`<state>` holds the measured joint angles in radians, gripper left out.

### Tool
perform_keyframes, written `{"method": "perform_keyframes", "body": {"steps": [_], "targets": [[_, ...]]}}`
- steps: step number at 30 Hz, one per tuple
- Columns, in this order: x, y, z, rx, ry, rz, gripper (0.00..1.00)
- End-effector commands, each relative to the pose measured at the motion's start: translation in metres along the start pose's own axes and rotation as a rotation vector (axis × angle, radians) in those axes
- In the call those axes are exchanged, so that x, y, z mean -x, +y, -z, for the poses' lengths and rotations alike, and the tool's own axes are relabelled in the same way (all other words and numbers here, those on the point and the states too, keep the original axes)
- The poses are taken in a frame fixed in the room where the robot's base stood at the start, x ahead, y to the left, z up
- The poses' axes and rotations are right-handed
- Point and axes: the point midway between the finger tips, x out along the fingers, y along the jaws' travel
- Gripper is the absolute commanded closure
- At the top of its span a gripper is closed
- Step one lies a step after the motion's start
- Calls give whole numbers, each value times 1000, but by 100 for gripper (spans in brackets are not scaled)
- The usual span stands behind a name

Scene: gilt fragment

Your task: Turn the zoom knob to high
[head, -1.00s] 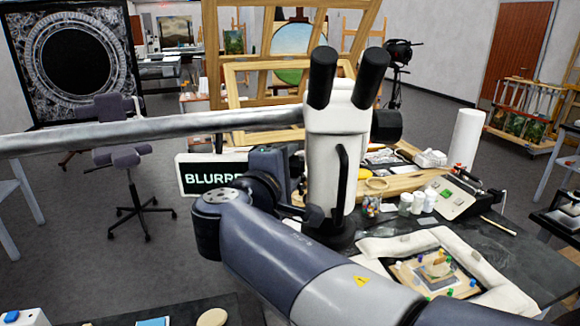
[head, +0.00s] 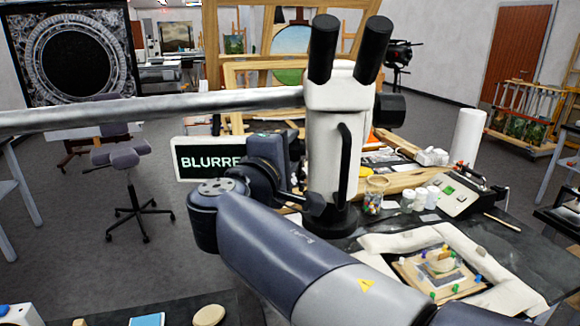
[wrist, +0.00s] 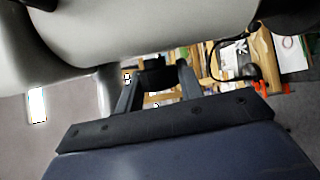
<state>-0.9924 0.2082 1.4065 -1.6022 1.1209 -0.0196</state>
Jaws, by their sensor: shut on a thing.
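The white microscope (head: 325,150) with two black eyepieces stands upright over the dark table. Its pale body also fills the top of the wrist view (wrist: 150,35). My gripper (wrist: 157,72) reaches up to the underside of this body. Its two dark fingers are shut on a small black knob (wrist: 152,73), which I take for the zoom knob. No marks on the knob can be read. In the head view my wrist is left of the microscope, and the fingertips and the held knob cannot be made out. A larger black knob (head: 390,110) sticks out on the microscope's right.
A sign (head: 208,160) behind my wrist reads "BLURRE", its end hidden. A long grey boom (head: 150,115) runs left from the microscope. Jars (head: 420,198), a black-and-white device (head: 455,195) and a padded board (head: 405,242) crowd the table.

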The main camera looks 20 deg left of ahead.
Motion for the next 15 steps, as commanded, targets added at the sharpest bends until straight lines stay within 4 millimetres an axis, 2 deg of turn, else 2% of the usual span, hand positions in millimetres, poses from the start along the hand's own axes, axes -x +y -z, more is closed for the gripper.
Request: {"method": "perform_keyframes", "body": {"steps": [1, 15], "targets": [[0, -10, 1, -11, -2, -22, 87], [0, -10, 1, -103, -20, -242, 87]]}}
